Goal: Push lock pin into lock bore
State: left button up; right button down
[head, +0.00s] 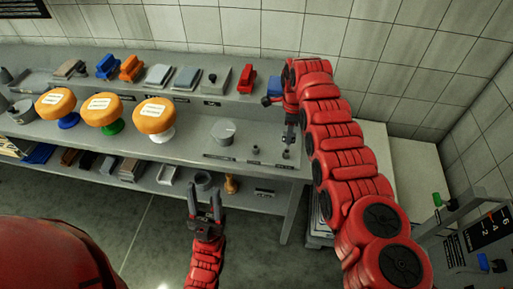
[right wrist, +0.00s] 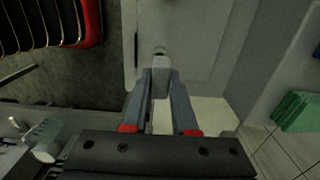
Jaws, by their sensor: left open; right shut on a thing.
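My right gripper (head: 289,138) reaches down over the right end of the middle shelf. In the right wrist view its fingers (right wrist: 160,78) are closed together on a small grey pin-like piece (right wrist: 160,50), which I take as the lock pin; its rounded end shows at the fingertips. A pale grey surface lies under the fingertips. I cannot make out the lock bore, and cannot tell whether the pin touches the surface. My left gripper (head: 206,212) is open and empty, in front of the shelves.
Three orange cheese wheels (head: 155,115) sit on coloured stands on the middle shelf (head: 190,140). A grey cylinder (head: 223,131) and a small dark peg (head: 255,150) stand left of my right gripper. Blocks, including a red one (head: 246,79), line the upper shelf. Floor in front is clear.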

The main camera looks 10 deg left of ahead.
jog(key=shift+r, duration=0.4)
jog(key=shift+r+p, duration=0.4)
jog(key=shift+r, duration=1.1)
